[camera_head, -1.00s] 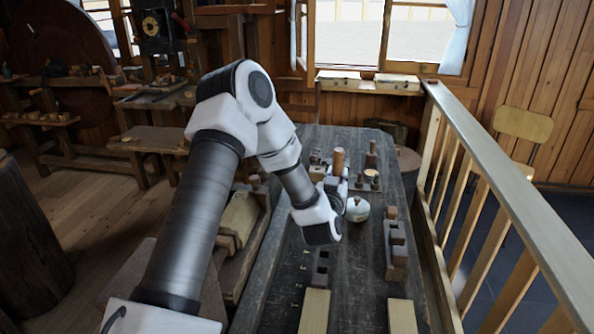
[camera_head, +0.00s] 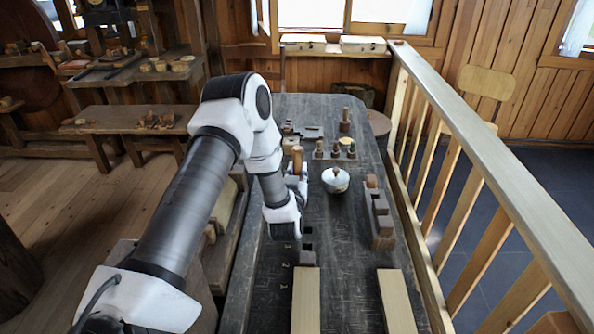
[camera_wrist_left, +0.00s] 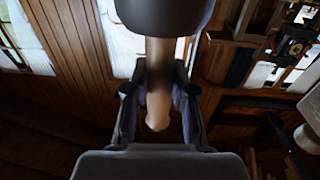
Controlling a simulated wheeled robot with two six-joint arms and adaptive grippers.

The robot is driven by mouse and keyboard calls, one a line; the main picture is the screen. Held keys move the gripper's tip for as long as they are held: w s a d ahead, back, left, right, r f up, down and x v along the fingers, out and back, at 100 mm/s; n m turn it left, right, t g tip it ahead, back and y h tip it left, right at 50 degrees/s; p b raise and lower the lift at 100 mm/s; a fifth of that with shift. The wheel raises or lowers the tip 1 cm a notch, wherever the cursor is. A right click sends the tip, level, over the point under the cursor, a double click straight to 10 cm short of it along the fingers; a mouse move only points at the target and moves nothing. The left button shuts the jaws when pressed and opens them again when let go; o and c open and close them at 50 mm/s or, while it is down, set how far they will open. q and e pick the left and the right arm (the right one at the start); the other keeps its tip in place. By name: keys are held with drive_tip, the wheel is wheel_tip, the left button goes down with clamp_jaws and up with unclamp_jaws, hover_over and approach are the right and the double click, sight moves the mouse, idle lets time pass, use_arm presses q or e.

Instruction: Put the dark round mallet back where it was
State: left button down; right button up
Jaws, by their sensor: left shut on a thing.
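My left gripper (camera_head: 297,180) is shut on the handle of the mallet (camera_head: 297,154), above the bench and left of a white lidded pot. In the head view only the light brown handle shows, standing up out of the fingers; the head is hidden. In the left wrist view the dark round head (camera_wrist_left: 163,16) is at the top edge, and the handle runs down between the fingers (camera_wrist_left: 160,105). A dark slotted block (camera_head: 307,247) lies on the bench nearer me, with small pale marks beside it. My right gripper is not in view.
The white pot (camera_head: 335,181) stands close right of the gripper. Several small turned pieces (camera_head: 335,150) stand behind. Two pale planks (camera_head: 306,300) lie in front. A wooden railing (camera_head: 490,165) bounds the right side.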

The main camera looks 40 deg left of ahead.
use_arm(q)
drive_tip(key=shift+f, duration=0.2)
drive_tip(key=c, duration=1)
unclamp_jaws()
drive_tip(key=shift+a+f, duration=0.1)
drive_tip(key=shift+a, duration=0.1)
drive_tip(key=shift+d, duration=0.1)
drive_tip(key=shift+r, duration=0.4)
drive_tip(key=shift+b+v, duration=0.3)
drive_tip(key=shift+v, duration=5.65)
drive_tip(key=shift+f, duration=0.15)
